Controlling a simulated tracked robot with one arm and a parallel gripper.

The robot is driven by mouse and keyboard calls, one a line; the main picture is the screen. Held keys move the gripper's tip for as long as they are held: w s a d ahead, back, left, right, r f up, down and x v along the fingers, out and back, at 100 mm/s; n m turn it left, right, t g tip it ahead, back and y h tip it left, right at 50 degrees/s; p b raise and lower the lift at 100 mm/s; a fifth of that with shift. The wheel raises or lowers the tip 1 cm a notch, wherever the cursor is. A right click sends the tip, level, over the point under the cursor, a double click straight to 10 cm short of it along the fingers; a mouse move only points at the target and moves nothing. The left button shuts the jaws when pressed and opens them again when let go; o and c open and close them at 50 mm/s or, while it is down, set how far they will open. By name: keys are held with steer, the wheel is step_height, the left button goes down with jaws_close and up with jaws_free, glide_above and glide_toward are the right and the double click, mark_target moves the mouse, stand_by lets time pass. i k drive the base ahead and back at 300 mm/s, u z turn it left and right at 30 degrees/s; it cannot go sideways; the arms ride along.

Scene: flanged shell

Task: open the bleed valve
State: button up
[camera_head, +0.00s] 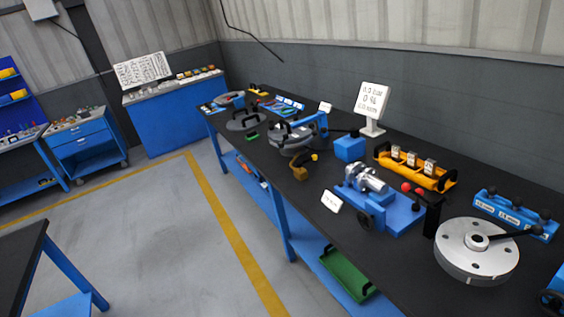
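A grey round flanged shell (288,139) with a blue clamp-like frame (318,123) sits on the long black workbench. At its front, near the bench edge, is a small brass-coloured fitting (299,173) with a short handle tipped in yellow (314,157). It looks like a valve, but whether it is the bleed valve, and how far its handle is turned, I cannot tell from here. My gripper is not in view, and nothing of it shows near the bench.
The bench (367,222) also carries a white display (372,100), a blue block (350,148), a yellow tray (414,170), a blue-based pump-like unit (378,200), a black post (433,215) and a grey flanged disc (477,250). A dark table (22,262) stands at lower left. The floor between is clear.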

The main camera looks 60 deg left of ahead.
mark_target(315, 157)
steer(key=u, duration=1.5)
steer(key=i, duration=0.7)
steer(key=u, duration=0.45)
steer(key=i, duration=1.75)
steer(key=z, duration=0.5)
